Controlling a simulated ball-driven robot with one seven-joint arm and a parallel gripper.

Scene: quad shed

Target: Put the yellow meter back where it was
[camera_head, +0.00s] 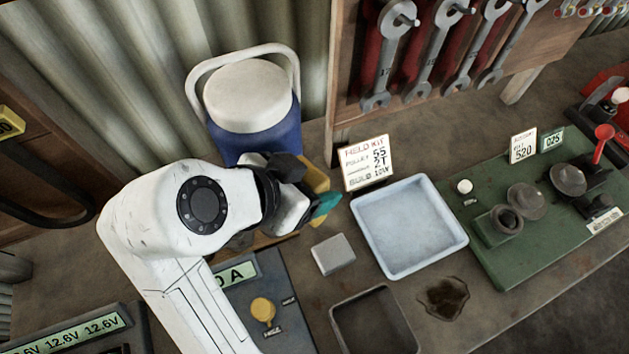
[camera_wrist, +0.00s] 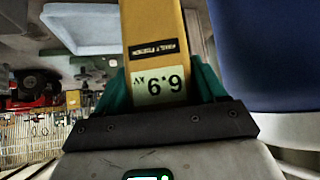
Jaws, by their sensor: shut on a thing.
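The yellow meter (camera_wrist: 152,25) is between the teal fingers of my gripper in the wrist view and extends out away from the jaws. A black strip and a pale label reading 6.9, upside down, show on its face. In the head view my gripper (camera_head: 324,204) is shut on the meter beside the blue cooler, and a piece of the meter (camera_head: 317,174) shows past the wrist. The rest of the meter is hidden there by my arm. I cannot tell whether the meter touches the bench.
The blue cooler (camera_head: 270,139) with a white lid stands behind my gripper. A card (camera_head: 366,163) stands to its right.

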